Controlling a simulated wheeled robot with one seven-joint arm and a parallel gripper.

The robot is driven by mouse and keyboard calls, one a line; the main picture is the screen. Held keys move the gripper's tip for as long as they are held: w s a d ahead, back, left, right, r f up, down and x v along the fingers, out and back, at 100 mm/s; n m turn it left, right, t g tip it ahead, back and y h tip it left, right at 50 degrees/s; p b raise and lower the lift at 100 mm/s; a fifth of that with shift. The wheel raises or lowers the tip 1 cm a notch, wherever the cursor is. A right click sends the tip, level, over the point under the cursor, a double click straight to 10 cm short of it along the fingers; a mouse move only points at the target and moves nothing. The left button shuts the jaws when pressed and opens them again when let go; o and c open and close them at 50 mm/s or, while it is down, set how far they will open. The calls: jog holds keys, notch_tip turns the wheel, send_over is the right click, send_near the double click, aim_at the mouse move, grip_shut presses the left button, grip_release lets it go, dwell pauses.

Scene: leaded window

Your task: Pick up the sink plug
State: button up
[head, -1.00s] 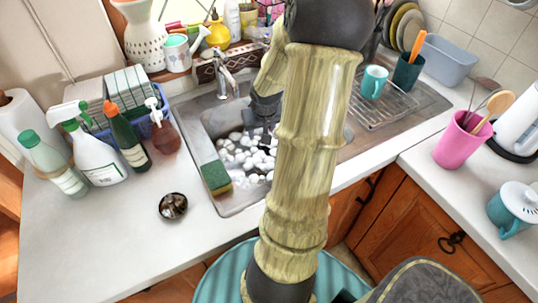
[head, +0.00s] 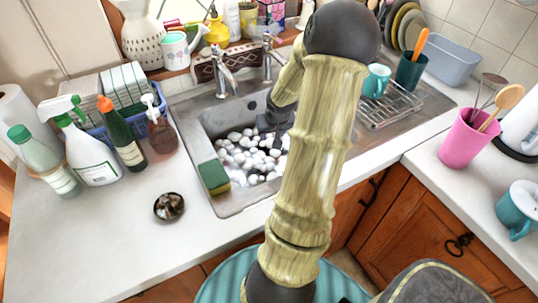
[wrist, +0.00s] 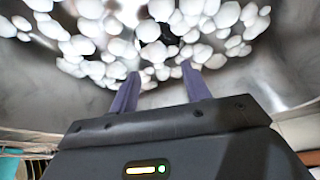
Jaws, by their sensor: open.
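I cannot make out the sink plug for certain. The sink basin (head: 230,203) holds many white rounded lumps (head: 232,150) that cover much of its floor. In the wrist view, dark patches show between the white lumps (wrist: 95,45), and I cannot tell whether one is the plug. My gripper (head: 275,138) is down inside the basin, partly hidden by my arm. In the wrist view my gripper (wrist: 160,73) is open, its two fingers apart with nothing seen held between them, close to the lumps.
A green and yellow sponge (head: 214,177) lies on the basin's left rim. A small dark round dish (head: 169,206) sits on the counter. Bottles (head: 122,135) stand at left, taps (head: 224,70) behind, and a wire rack (head: 392,105) at right. The front-left counter is mostly clear.

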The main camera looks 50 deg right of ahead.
jog(key=b, duration=0.2)
send_over(269, 146)
jog(key=s+a, duration=0.1)
jog(key=s, duration=0.1)
notch_tip(269, 146, down, 6)
jog(key=shift+a+r, duration=0.1)
jog(key=b+x, duration=0.1)
jog(key=x, duration=0.4)
jog(key=shift+w+b, duration=0.1)
jog(key=shift+b, duration=0.3)
jog(key=shift+c, duration=0.4)
grip_shut()
